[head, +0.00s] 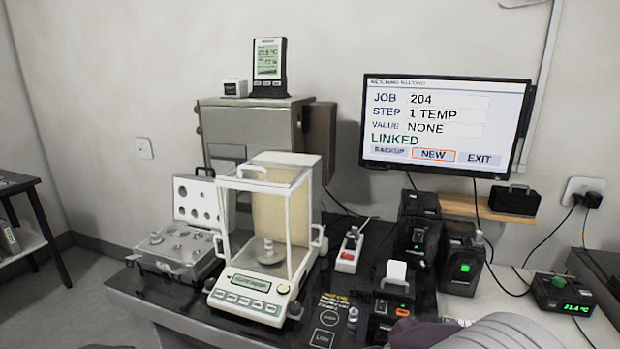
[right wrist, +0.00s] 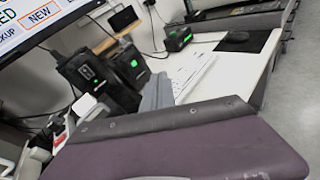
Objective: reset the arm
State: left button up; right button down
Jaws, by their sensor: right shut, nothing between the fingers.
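My right arm shows at the bottom edge of the head view, right of the middle, as purple-brown and grey parts. In the right wrist view my right gripper (right wrist: 180,140) fills the lower part as a large purple-brown shape. It is shut, with nothing held. It is over the front of the right-hand table area, apart from the devices behind it. My left gripper does not show in either view.
A glass-sided balance (head: 250,283) has a metal weight (head: 268,252) inside. An open weight case (head: 165,266) stands left of it. Black devices (head: 462,262) and a small printer (head: 393,285) stand to the right. A monitor (head: 445,125) hangs above. A keyboard (right wrist: 195,77) lies on the white table.

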jog(key=s+d+f+m+g+y, duration=0.25)
jog(key=s+f+m+g, duration=0.3)
jog(key=s, duration=0.35)
jog(key=s+d+f+m+g+y, duration=0.1)
jog(key=s+f+m+g+y, duration=0.2)
jog(key=s+f+m+g, duration=0.35)
jog(key=a+f+m+t+y, duration=0.4)
jog(key=a+m+y, duration=0.4)
jog(key=a, duration=0.5)
notch_tip(320, 180, up, 14)
jog(key=w+a+m+p, duration=0.1)
jog(key=w+m+p, duration=0.1)
jog(key=p, duration=1.2)
jog(key=shift+r, duration=0.25)
